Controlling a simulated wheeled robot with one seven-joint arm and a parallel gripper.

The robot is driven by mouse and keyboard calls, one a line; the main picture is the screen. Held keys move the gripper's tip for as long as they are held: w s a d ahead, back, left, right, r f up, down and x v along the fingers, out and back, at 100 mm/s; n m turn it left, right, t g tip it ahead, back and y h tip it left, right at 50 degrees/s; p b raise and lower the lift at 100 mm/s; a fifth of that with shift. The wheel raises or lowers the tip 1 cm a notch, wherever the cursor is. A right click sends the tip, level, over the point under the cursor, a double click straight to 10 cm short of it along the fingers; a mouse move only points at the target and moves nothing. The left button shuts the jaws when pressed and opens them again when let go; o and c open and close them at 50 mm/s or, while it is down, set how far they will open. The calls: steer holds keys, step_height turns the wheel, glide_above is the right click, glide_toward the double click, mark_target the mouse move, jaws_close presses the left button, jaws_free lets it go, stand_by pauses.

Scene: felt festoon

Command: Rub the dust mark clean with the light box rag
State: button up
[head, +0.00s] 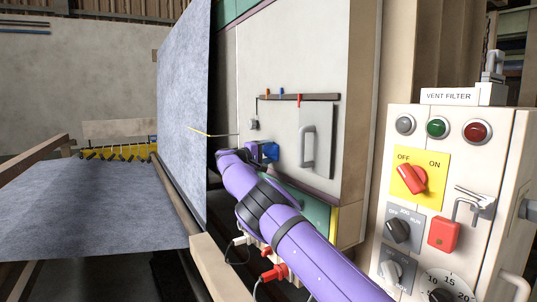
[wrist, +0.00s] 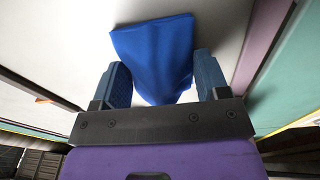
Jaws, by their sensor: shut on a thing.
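My gripper (wrist: 165,85) is shut on a blue rag (wrist: 152,50), which sticks out beyond the fingertips in the wrist view.
A grey door with a handle (head: 308,145) is just right of the rag. A dark rail (head: 298,97) with small coloured pegs runs above. A large grey felt sheet (head: 183,105) hangs at left. A vent filter control box (head: 450,185) stands at right.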

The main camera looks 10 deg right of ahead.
steer(key=shift+s+d, duration=0.2)
steer(key=shift+s, duration=0.3)
steer(key=shift+s+d, duration=0.2)
steer(key=shift+s, duration=0.3)
steer(key=shift+w+a, duration=0.15)
steer(key=shift+w, duration=0.4)
steer(key=shift+a, duration=0.1)
steer(key=shift+w+v, duration=0.15)
steer(key=shift+v, duration=1.55)
steer(key=shift+w+v, duration=0.15)
steer(key=shift+v, duration=1.6)
steer(key=shift+a+r, duration=0.1)
steer(key=shift+r, duration=0.05)
